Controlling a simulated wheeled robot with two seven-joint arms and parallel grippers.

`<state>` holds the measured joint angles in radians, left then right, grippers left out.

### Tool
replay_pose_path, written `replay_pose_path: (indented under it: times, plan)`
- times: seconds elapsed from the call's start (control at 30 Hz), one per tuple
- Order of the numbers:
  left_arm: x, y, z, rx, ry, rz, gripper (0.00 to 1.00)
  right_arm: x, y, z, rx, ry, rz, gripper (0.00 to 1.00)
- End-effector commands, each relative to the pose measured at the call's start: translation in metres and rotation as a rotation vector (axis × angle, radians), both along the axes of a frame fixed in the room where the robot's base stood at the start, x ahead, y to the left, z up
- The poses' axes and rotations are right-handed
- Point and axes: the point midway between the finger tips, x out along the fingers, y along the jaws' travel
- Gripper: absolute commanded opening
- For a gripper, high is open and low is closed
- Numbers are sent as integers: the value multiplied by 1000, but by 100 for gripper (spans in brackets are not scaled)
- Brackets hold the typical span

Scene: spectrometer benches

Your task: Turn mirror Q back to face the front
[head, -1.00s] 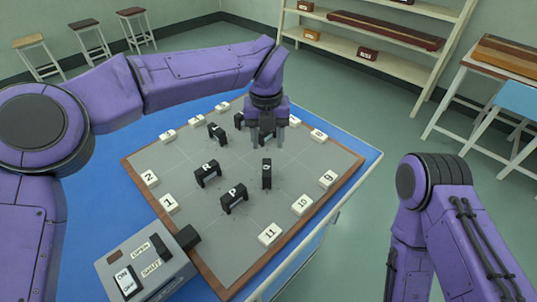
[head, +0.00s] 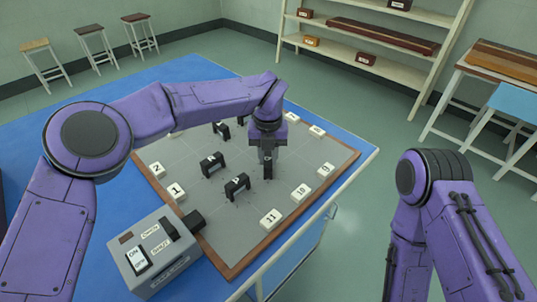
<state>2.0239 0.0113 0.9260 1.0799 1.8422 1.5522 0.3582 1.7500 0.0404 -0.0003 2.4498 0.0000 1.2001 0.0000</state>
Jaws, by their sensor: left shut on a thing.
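Mirror Q (head: 267,172) is a small black upright block on the grey board (head: 225,225). It shows narrow in the head view, unlike the broader black mirror P (head: 237,186) to its left. My left gripper (head: 267,155) reaches down over mirror Q from above and is shut on it. The fingers hide its upper part and its top label. Its foot is at the board, but I cannot tell whether it touches. My right arm stands at the right edge, and its gripper is out of view.
More black mirrors stand on the board, one at the left (head: 212,164) and one farther back (head: 221,130). White numbered tiles such as 11 (head: 270,219) line the edges. A grey switch box (head: 152,258) sits at the front left corner. My left arm covers the far left of the board.

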Motion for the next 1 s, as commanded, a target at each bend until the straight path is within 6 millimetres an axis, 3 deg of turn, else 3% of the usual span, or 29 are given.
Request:
replay_pose_path:
  times: [0.37,1.0]
  plan:
    - [1,0,1,-1,-3,-86,0,0,0,12,0,0,1,0]
    - [0,1,1,-1,-3,-590,0,0,0,61,0,0,0,0]
